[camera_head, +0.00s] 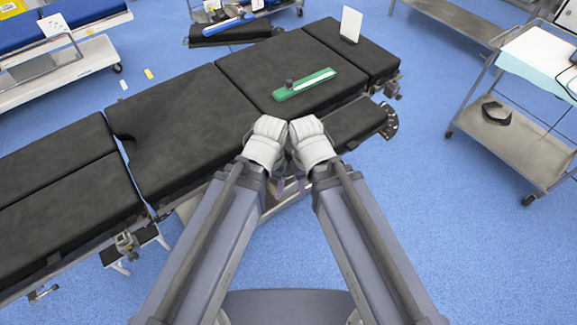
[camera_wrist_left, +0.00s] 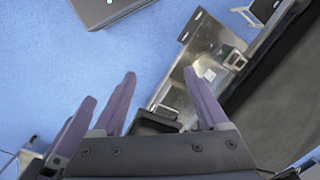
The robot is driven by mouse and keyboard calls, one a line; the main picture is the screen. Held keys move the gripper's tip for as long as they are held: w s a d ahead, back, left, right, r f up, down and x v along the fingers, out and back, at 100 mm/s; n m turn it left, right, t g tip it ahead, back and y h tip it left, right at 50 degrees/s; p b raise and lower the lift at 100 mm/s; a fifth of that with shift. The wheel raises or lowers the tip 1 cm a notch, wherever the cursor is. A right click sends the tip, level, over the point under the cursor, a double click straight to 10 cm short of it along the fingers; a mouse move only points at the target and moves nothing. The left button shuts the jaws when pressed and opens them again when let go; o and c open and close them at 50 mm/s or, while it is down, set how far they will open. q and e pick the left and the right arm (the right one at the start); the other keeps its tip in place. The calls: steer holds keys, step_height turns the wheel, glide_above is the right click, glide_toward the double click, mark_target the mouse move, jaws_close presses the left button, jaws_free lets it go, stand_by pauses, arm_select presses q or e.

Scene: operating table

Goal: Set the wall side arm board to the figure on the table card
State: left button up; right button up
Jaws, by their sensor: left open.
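The operating table (camera_head: 180,120) has black pads and runs diagonally across the head view. A black arm board (camera_head: 235,30) lies along its far side. Another arm board (camera_head: 345,122) lies along the near side, by a round metal joint. A white card (camera_head: 351,23) stands upright on the far right pad; its face is not readable from here. My left gripper (camera_head: 277,187) is low at the near table edge, partly hidden by the arm. In the left wrist view it is open and empty (camera_wrist_left: 160,76). My right gripper (camera_head: 303,185) is beside it, mostly hidden.
A green tool (camera_head: 305,84) with a white strip and dark knob lies on the table. A blue-handled item (camera_head: 230,24) rests at the far arm board. A steel trolley (camera_head: 510,135) stands at right, a blue-topped cart (camera_head: 75,15) at upper left.

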arm_select(q)
steer(key=shift+c, duration=0.3)
steer(key=shift+w+f, duration=0.2)
steer(key=shift+w, duration=0.05)
steer(key=shift+c, duration=0.7)
steer(key=w+f+n+b, duration=0.1)
steer(key=w+n, duration=0.1)
steer(key=w+d+f+n+h+b, duration=0.1)
steer(key=w+n, duration=0.1)
steer(key=w, duration=0.1)
steer(key=w+f+n+b, duration=0.1)
steer(key=w+b, duration=0.1)
steer(key=shift+w+d+f+n+t, duration=0.3)
steer(key=shift+f+n, duration=0.1)
steer(key=c, duration=0.4)
steer(key=shift+o, duration=0.2)
steer(key=w+f+n+h+b, duration=0.1)
steer(key=w+f+n+b, duration=0.1)
steer(key=w+n, duration=0.3)
steer(key=shift+w+d+n+t+h, duration=0.2)
steer(key=shift+w+n+t+h, duration=0.15)
steer(key=shift+w, duration=0.35)
steer(key=f+b, duration=0.5)
steer(key=d+f+b, duration=0.1)
steer(key=f+b, duration=0.1)
steer(key=b, duration=0.1)
steer(key=shift+w+f, duration=0.3)
steer(key=shift+w, duration=0.1)
